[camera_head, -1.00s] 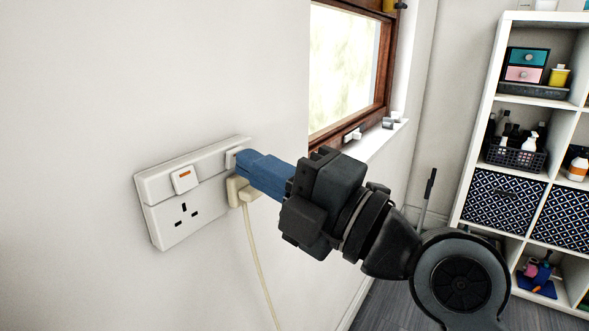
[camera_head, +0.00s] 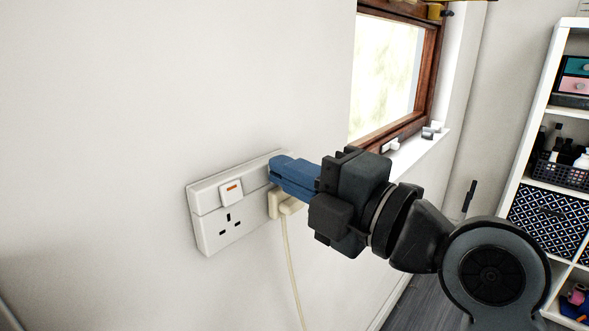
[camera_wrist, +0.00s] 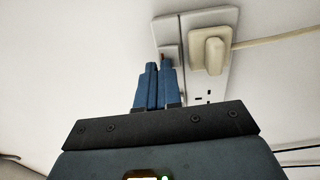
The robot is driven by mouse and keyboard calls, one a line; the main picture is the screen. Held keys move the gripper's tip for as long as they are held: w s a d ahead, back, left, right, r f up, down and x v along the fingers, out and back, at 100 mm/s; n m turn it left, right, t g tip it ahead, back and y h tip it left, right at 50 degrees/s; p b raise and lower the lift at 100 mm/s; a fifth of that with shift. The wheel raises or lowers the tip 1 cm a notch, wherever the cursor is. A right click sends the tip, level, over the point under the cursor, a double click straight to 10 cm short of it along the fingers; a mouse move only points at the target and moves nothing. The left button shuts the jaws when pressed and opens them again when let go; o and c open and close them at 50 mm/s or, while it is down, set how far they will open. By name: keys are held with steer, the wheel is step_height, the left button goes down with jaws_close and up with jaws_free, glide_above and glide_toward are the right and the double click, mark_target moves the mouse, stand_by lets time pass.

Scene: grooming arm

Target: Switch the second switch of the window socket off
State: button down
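The white double window socket (camera_head: 210,240) is on the wall left of the window. Its left switch (camera_head: 231,192) shows an orange strip, above an empty outlet. A cream plug (camera_head: 283,203) sits in the right outlet. My gripper (camera_head: 272,168) has its blue fingers at the plate's upper right, above the plug, and they hide the second switch in the head view. In the wrist view, that switch (camera_wrist: 169,52) is just past the fingertips (camera_wrist: 158,65), beside the plug (camera_wrist: 210,53). The fingers are together with nothing between them. I cannot tell whether they touch the switch.
The plug's cable (camera_head: 291,262) hangs down below it. A brown-framed window (camera_head: 395,136) with a white sill is to the right. A white shelf unit (camera_head: 534,120) stands at the far right. The wall left of the socket is bare.

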steer(key=shift+a, duration=0.1)
steer(key=b+v, duration=0.2)
steer(key=v, duration=0.6)
steer(key=shift+f, duration=0.1)
steer(key=s+d+f+m+t+h, duration=0.1)
steer(key=s+d+f+m+h, duration=0.25)
steer(key=f+m, duration=0.3)
steer(key=s+d+f+m+t+h, duration=0.2)
steer(key=d+f+m+h, duration=0.15)
steer(key=f+m, duration=0.3)
steer(key=s+d+f+m+t+h, duration=0.1)
steer(key=s+d+f+m+h, duration=0.15)
steer(key=d+f+m, duration=0.4)
steer(key=s+d+f+m+h, duration=0.2)
steer(key=s+f+m, duration=0.1)
steer(key=s, duration=0.9)
steer(key=s+d+f+m+h, duration=0.2)
steer(key=s+m, duration=0.4)
steer(key=s, duration=0.6)
steer(key=shift+f+g+h, duration=0.3)
steer(key=shift+f+h, duration=0.25)
steer(key=shift+f, duration=0.05)
